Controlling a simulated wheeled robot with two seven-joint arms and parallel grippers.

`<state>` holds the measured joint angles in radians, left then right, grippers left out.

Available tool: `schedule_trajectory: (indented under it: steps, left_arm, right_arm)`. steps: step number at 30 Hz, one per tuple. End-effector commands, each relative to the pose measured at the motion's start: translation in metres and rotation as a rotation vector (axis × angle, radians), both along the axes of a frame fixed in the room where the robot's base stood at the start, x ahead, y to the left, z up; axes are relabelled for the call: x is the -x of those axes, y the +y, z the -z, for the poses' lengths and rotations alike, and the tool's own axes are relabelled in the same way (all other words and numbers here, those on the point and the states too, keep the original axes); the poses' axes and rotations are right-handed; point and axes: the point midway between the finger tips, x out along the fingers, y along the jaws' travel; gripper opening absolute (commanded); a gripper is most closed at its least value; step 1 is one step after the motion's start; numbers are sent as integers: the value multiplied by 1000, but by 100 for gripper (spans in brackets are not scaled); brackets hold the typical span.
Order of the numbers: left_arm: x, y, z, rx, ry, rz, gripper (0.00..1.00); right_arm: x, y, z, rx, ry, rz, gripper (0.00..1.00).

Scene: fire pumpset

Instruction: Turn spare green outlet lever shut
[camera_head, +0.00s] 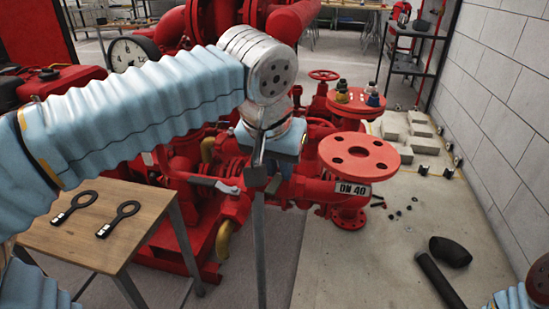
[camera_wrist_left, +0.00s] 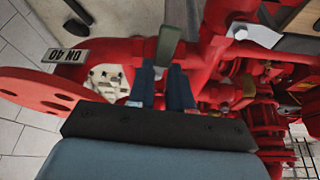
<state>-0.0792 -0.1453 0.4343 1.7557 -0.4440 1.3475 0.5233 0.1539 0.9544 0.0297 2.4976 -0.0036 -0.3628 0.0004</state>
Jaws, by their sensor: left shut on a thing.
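The green lever (camera_wrist_left: 171,42) shows in the left wrist view, its flat end sticking out just past the fingertips of my left gripper (camera_wrist_left: 162,80). The two dark blue fingers stand close together with the lever between them. In the head view, my left gripper (camera_head: 265,178) points down among the red pipes, left of the round red flange (camera_head: 358,156) by the "DN 40" plate (camera_head: 353,189). There the wrist and fingers hide most of the lever, and its valve body cannot be made out. My right gripper is out of view.
A red-handled lever with a silver end (camera_head: 215,184) is close left of my gripper. A wooden table (camera_head: 80,238) with two black ring-ended tools stands at left.

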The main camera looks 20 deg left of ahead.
Motion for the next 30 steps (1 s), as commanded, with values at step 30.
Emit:
schedule_trajectory:
  steps: [30]
  left_arm:
    - [-2, 2, -1, 1, -4, -173, 36]
  right_arm:
    - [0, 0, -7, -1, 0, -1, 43]
